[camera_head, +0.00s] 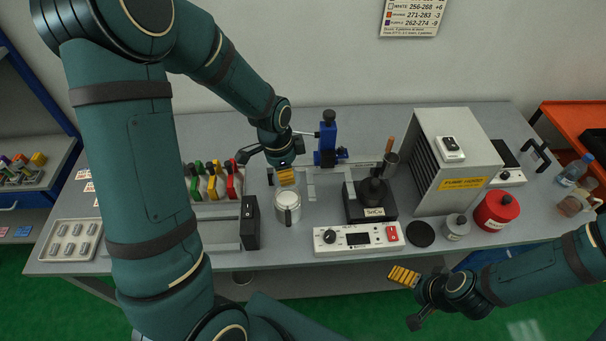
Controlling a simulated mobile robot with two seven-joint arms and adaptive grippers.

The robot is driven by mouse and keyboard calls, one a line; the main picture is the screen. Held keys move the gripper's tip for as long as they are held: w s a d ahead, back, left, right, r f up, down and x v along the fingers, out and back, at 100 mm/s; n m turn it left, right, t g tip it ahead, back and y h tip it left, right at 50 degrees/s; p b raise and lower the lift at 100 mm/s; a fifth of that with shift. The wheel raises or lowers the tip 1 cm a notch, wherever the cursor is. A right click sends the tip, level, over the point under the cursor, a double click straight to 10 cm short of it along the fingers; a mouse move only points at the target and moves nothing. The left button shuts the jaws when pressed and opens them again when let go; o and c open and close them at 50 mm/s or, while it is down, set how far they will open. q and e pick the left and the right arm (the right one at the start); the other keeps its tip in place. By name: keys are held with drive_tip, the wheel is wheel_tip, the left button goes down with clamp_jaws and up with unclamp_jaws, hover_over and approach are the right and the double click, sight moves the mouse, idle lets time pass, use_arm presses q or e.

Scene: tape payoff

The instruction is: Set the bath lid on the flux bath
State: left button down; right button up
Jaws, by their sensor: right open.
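A pale round pot (288,208) stands on the table left of centre; it looks like the flux bath, but I see no label naming it. A flat black disc (420,234) lies near the front edge, right of the controller; it may be the bath lid, though I cannot be sure. My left gripper (286,177) is just above and behind the pale pot, fingers pointing down; whether it holds anything is unclear. My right gripper (403,276) is open and appears empty, in front of the table edge, below and left of the black disc.
A black SnCu pot (372,201) stands behind a white controller (358,239). A grey fume box (455,165), a small jar (456,227) and a red can (496,211) are at the right. Coloured spools (213,184) and a black box (250,222) are left of the pale pot.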

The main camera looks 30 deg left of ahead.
use_arm(q)
drive_tip(key=shift+w+f, duration=0.1)
drive_tip(key=shift+s+a+f+b, duration=0.15)
drive_tip(key=shift+s+f+b, duration=0.05)
drive_tip(key=shift+f+b, duration=0.45)
drive_tip(key=shift+w+f+b, duration=0.1)
drive_tip(key=shift+f+b, duration=1.55)
drive_tip(key=shift+f, duration=0.75)
drive_tip(key=shift+f+b, duration=0.4)
drive_tip(key=shift+b, duration=0.05)
drive_tip(key=shift+c, duration=0.8)
unclamp_jaws()
drive_tip(key=shift+r, duration=0.15)
drive_tip(key=shift+r+p, duration=2.6)
drive_tip(key=shift+r, duration=0.85)
